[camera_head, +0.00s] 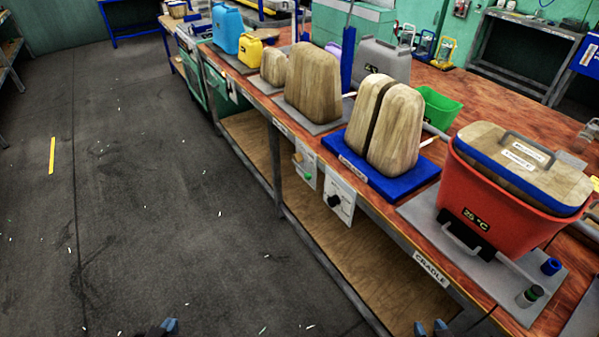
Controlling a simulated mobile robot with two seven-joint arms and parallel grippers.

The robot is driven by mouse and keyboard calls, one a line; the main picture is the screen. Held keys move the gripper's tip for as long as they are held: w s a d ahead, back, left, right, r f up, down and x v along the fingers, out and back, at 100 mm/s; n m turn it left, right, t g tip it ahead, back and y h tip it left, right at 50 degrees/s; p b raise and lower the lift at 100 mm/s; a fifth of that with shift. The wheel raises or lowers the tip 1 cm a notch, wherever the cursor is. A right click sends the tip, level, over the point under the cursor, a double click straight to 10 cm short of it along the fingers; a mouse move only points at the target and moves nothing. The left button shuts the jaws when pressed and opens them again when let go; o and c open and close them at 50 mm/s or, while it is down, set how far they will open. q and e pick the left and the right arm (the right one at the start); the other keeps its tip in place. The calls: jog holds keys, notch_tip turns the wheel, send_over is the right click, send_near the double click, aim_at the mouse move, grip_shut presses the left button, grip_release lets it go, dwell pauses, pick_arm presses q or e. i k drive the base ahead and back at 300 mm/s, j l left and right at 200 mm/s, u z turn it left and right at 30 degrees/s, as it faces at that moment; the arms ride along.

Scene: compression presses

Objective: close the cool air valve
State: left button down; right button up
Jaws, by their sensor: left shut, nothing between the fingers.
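Several valve-like controls show, and I cannot tell which is the cool air valve. A blue knob (551,266) and a dark knob with a green band (531,295) stand on the grey plate at the right. A white panel with a black dial (335,200) and a panel with a green knob (299,158) hang on the bench front. My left gripper (163,327) is at the bottom edge, shut and empty, over the floor and away from the bench. My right gripper (431,328) shows only its tips at the bottom edge, near the bench front; its opening is unclear.
A red tub (496,211) marked 25 °C with a wooden lid (525,165) stands on the bench (450,275). Split wooden forms on a blue base (361,180) and other wooden blocks (313,82) line the bench. The floor (150,200) at left is open.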

aim_at(308, 176)
jog(key=i+j+z, duration=0.1)
jog(key=j, duration=0.4)
jog(key=i+j+z, duration=0.15)
jog(key=i+j, duration=0.2)
jog(key=j, duration=0.2)
jog(key=i+j+z, duration=0.1)
jog(key=j, duration=0.45)
jog(key=i+j+z, duration=0.15)
jog(key=j, duration=0.45)
jog(key=i+j+z, duration=0.1)
jog(key=j, duration=0.5)
jog(key=i+j+z, duration=0.1)
jog(key=j, duration=0.5)
jog(key=i+j+z, duration=0.15)
jog(key=j, duration=0.45)
